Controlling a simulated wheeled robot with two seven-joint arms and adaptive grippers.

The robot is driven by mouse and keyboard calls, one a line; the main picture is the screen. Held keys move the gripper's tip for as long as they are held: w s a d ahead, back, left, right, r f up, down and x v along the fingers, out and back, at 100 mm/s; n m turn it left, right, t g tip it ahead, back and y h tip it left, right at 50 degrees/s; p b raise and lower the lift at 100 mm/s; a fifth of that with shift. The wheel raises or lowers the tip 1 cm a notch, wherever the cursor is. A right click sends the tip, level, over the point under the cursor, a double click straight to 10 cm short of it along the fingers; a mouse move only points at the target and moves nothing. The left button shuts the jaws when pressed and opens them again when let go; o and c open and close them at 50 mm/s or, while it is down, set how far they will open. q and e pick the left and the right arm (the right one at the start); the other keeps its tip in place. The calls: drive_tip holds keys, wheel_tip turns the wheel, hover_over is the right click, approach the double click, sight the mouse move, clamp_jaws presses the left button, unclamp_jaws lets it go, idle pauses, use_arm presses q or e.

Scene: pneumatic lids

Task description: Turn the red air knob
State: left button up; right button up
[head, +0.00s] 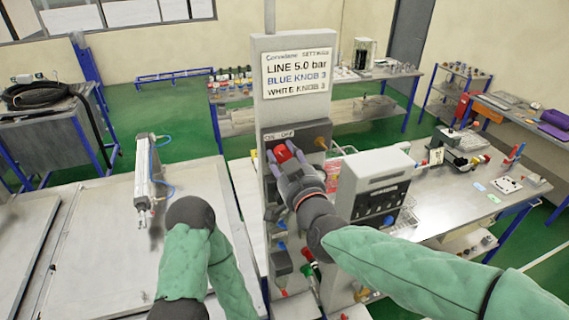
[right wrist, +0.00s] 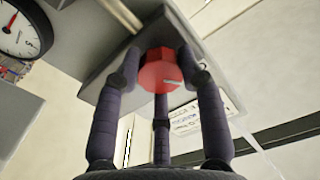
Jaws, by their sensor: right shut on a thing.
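The red air knob (head: 282,153) sits on a grey block on the front of the upright post, just below a small on/off label. A pale line marks its face. My right gripper (head: 286,164) reaches it from the front and is shut on it. In the right wrist view the red knob (right wrist: 160,72) lies between the dark fingers (right wrist: 161,62), which close around it from several sides. Part of the knob is hidden by the fingers. My left arm is bent over the bench at the left, and its gripper does not show.
A sign (head: 297,73) above the knob reads line 5.0 bar, blue knob 3, white knob 3. A grey box (head: 368,187) stands close right of my right gripper. A gauge (right wrist: 22,30) shows in the wrist view.

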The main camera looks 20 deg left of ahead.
drive_tip(key=m+b, duration=0.1)
drive_tip(key=b, duration=0.1)
drive_tip(key=m+b, duration=0.2)
drive_tip(key=shift+f+m, duration=0.3)
drive_tip(key=m+b, duration=0.2)
drive_tip(key=m, duration=0.1)
drive_tip(key=shift+m+b, duration=0.3)
drive_tip(key=shift+b, duration=0.05)
drive_tip(key=m+b, duration=0.2)
drive_tip(key=m, duration=0.2)
drive_tip(key=shift+r+b, duration=0.1)
drive_tip(key=shift+b, duration=0.25)
drive_tip(key=m+b, duration=0.1)
drive_tip(key=m, duration=0.3)
drive_tip(key=shift+r+m+b, duration=0.1)
drive_tip(key=shift+m+b, duration=0.2)
drive_tip(key=shift+b, duration=0.1)
drive_tip(key=shift+m, duration=0.3)
drive_tip(key=o, duration=1.1)
drive_tip(key=shift+o, duration=0.2)
drive_tip(key=shift+r, duration=0.1)
drive_tip(key=v, duration=1.2)
